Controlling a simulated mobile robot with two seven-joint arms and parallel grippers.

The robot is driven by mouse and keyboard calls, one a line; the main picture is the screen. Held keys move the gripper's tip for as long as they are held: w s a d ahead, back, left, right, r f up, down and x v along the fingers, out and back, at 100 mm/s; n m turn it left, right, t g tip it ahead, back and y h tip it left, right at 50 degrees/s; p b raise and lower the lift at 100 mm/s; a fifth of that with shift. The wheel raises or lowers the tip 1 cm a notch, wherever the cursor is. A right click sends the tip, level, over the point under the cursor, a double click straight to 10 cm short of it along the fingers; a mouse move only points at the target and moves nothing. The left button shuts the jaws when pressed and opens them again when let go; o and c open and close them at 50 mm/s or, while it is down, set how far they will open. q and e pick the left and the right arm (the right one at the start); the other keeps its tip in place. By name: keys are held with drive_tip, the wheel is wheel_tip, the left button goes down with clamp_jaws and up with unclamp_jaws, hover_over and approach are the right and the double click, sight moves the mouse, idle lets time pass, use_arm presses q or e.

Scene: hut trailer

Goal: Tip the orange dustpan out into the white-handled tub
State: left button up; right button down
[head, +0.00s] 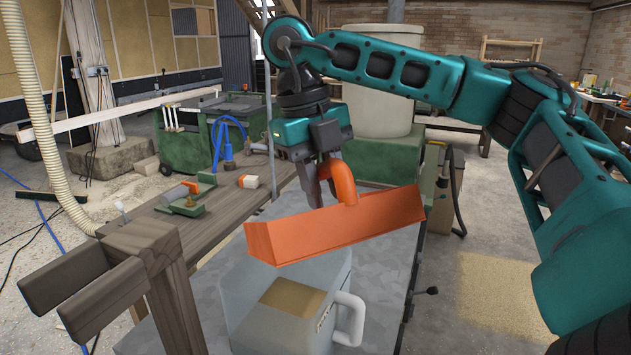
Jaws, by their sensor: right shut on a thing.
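The orange dustpan (340,226) hangs in the air in the middle of the head view, above the tub. My right gripper (328,190) is shut on its curved orange handle. The pan is slightly tilted in the picture, its right end higher than its left; its inside is hidden from this side. The translucent tub (262,322) with a white handle (350,318) on its right side stands on the grey metal surface below. The dustpan and tub look apart. My left gripper is not in view.
A wooden post frame (130,262) stands at the front left. A pale cylindrical vessel (378,85) is behind my arm. Sawdust (485,290) lies on the floor at right.

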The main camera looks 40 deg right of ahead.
sight(349, 184)
drive_tip(key=s+t+b, duration=0.2)
drive_tip(key=s+b, duration=0.1)
drive_tip(key=shift+s+a+h, duration=0.2)
drive_tip(key=shift+a+h, duration=0.2)
drive_tip(key=shift+s+a+r+t+b, duration=0.15)
drive_tip(key=shift+s+r+t+b, duration=0.15)
drive_tip(key=shift+s+t+b, duration=0.6)
drive_tip(key=shift+s+a+r+m+t+h, duration=0.2)
drive_tip(key=shift+s+r+m+t+h, duration=0.15)
drive_tip(key=shift+t, duration=0.55)
